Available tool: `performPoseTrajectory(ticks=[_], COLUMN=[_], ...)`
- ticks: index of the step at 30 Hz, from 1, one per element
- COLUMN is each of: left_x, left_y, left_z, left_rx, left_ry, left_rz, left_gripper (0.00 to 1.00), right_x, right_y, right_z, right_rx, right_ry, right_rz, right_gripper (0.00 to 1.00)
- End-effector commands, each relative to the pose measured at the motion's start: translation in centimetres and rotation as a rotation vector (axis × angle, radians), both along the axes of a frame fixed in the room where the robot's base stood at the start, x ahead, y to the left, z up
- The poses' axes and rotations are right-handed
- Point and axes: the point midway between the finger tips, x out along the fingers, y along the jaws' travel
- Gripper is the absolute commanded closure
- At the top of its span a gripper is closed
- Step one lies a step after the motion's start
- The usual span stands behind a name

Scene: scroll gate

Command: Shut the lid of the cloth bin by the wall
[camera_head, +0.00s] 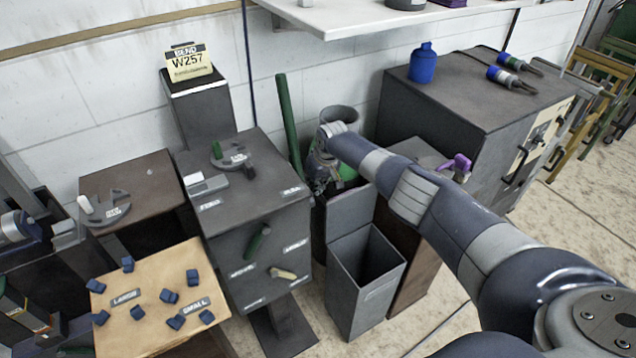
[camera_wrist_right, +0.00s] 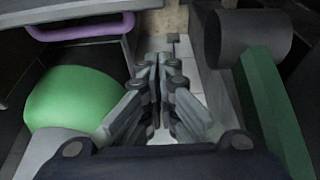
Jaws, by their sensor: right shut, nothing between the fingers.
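The cloth bin (camera_head: 366,300) is a tall grey box, open at the top, with a dark empty-looking inside. A grey panel that looks like its lid (camera_head: 350,214) stands raised at the bin's back edge. My right gripper (camera_head: 322,186) is behind the raised panel, on the wall side, pointing down. I cannot tell whether it touches the panel. In the right wrist view its fingers (camera_wrist_right: 160,75) are together, with nothing between them. The lid is not clearly seen in that view. My left gripper is not in view.
A green post (camera_head: 289,125) leans near the wall; it also shows in the right wrist view (camera_wrist_right: 270,100). A dark cylinder (camera_wrist_right: 245,40) and a green dome (camera_wrist_right: 80,98) flank the gripper. A grey cabinet (camera_head: 245,200) stands left of the bin. Floor in front is clear.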

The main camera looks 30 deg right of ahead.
Motion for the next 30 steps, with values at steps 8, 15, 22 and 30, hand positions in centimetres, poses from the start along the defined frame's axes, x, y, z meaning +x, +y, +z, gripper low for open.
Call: performPoseTrajectory(ticks=[8, 15, 22, 30], left_x=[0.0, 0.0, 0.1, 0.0], left_y=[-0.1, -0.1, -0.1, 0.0], left_z=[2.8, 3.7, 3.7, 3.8], left_rx=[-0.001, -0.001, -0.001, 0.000], left_ry=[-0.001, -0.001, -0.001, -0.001], left_rz=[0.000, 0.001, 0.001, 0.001], left_gripper=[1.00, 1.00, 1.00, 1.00], right_x=[-2.4, -3.7, -4.0, -4.0], right_y=[-0.3, -0.4, -0.3, -0.3], right_z=[0.5, 0.3, 0.1, 0.1], right_rx=[0.000, 0.000, 0.001, 0.000], right_ry=[0.000, -0.001, -0.001, -0.002], right_rz=[0.001, 0.000, -0.001, -0.001], right_gripper=[1.00, 1.00, 1.00, 1.00])
